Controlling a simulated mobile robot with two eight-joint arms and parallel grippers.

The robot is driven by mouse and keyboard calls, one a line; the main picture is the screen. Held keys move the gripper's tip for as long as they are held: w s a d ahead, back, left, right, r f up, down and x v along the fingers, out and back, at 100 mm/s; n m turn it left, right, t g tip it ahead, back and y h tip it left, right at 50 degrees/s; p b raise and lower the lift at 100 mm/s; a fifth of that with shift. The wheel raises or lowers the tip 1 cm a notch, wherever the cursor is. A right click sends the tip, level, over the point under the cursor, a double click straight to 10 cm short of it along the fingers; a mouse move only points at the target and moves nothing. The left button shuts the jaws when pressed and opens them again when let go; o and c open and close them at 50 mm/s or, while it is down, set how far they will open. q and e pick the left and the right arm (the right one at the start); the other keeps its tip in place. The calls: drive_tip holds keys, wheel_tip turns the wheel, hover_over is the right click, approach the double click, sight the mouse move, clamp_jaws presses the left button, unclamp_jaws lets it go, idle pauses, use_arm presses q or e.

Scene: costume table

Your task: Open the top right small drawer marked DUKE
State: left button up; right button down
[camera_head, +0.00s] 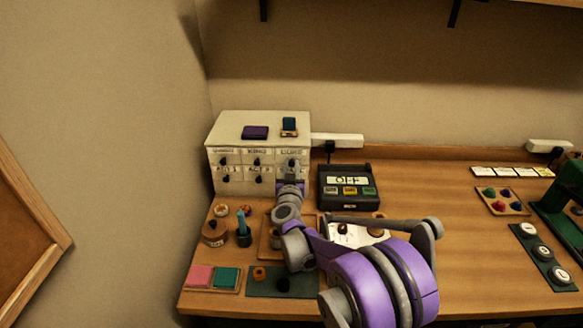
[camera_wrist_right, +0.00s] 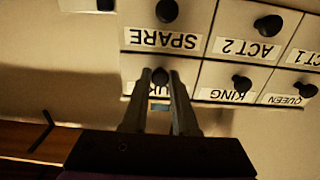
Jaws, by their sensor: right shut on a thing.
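The white drawer cabinet (camera_head: 232,127) stands at the back left of the table, with two rows of small drawers. The DUKE drawer (camera_head: 293,154) is at the top right. In the wrist view, which is upside down, its label (camera_wrist_right: 184,89) is partly hidden behind my gripper. My right gripper (camera_wrist_right: 160,78) is shut on the dark round knob of this drawer. The drawer front looks about level with the KING drawer (camera_wrist_right: 225,78) beside it. In the head view my right gripper (camera_head: 291,178) covers the lower right of the cabinet. My left gripper is out of view.
A purple case (camera_head: 255,132) and a small teal item (camera_head: 289,125) lie on the cabinet. A black device reading OFF (camera_head: 347,188) stands just right of it. Pots and ink pads (camera_head: 227,278) are in front. The wall is close on the left.

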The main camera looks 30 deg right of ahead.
idle(0.8)
drive_tip(key=shift+s+a+f, duration=0.1)
drive_tip(key=shift+s+a, duration=0.15)
drive_tip(key=b+v, duration=0.4)
drive_tip(key=v, duration=0.7)
drive_tip(key=shift+s+d, duration=0.1)
drive_tip(key=shift+s, duration=0.05)
drive_tip(key=c, duration=0.7)
unclamp_jaws()
drive_tip(key=v, duration=1.1)
